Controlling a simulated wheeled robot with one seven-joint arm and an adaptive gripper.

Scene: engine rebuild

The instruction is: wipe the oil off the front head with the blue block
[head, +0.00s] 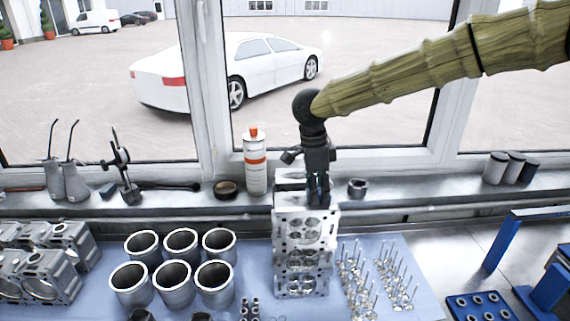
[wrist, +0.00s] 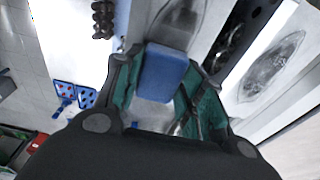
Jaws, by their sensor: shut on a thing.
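My gripper (head: 319,198) points down at the far end of a grey cylinder head (head: 279,262). In the wrist view my gripper (wrist: 166,80) is shut on the blue block (wrist: 163,72), which sits between the green-lined fingers. The block cannot be made out in the head view. The head lies on the blue mat (head: 258,262) with its round chambers facing up. The gripper hides part of its far end. I cannot tell whether the block touches the head. No oil film can be made out clearly on its face.
Several metal cylinder liners (head: 181,243) stand left of the head, and several valves (head: 398,285) stand to its right. A white cartridge with an orange band (head: 255,165) stands on the sill behind. Engine blocks (head: 40,270) are at the left. A blue tray (head: 478,306) is at the right.

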